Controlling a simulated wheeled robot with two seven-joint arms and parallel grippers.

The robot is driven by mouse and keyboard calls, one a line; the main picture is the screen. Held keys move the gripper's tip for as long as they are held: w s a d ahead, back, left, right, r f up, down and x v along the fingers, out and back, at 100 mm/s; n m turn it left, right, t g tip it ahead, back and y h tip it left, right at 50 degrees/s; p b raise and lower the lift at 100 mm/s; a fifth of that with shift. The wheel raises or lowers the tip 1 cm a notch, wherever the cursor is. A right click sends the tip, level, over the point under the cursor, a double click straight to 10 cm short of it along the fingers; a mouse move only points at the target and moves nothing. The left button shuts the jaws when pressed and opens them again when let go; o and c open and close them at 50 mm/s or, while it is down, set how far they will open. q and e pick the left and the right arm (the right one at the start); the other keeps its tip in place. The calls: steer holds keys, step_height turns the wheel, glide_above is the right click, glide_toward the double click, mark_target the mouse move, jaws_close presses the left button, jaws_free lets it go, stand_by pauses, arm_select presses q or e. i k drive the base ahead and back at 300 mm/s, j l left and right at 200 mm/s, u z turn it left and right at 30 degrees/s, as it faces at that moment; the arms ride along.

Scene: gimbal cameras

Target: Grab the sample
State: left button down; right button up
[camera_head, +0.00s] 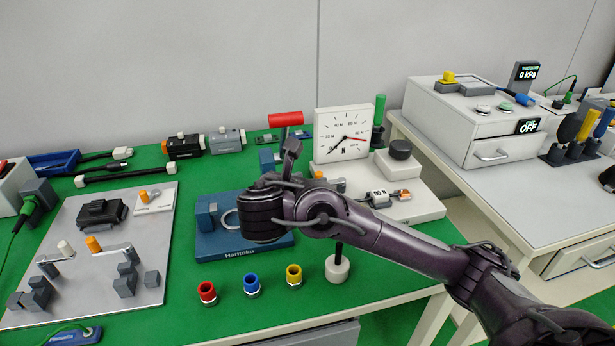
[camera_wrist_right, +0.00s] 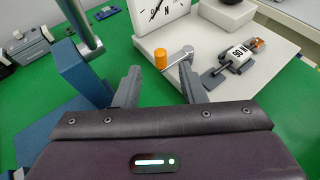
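No object is marked as the sample, and I cannot tell which one it is. My right gripper (camera_wrist_right: 158,86) is open, with nothing visibly held between its two dark fingers. An orange peg (camera_wrist_right: 160,59) with a metal lever stands on the white gauge base (camera_wrist_right: 204,40), just beyond the fingertips and apart from them. A white-labelled block (camera_wrist_right: 238,56) with an orange end lies to its right; the block also shows in the head view (camera_head: 380,197). A blue fixture (camera_head: 215,244) stands left of my right wrist, which partly hides it. My left gripper is not in view.
A dial gauge (camera_head: 343,133) stands behind my right gripper, and a red-handled lever (camera_head: 286,119) rises close by. Red (camera_head: 207,292), blue (camera_head: 252,284) and yellow (camera_head: 294,275) capped pieces stand in front. A grey plate (camera_head: 150,232) with fittings lies left.

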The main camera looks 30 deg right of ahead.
mark_target(378, 196)
steer(key=k, duration=1)
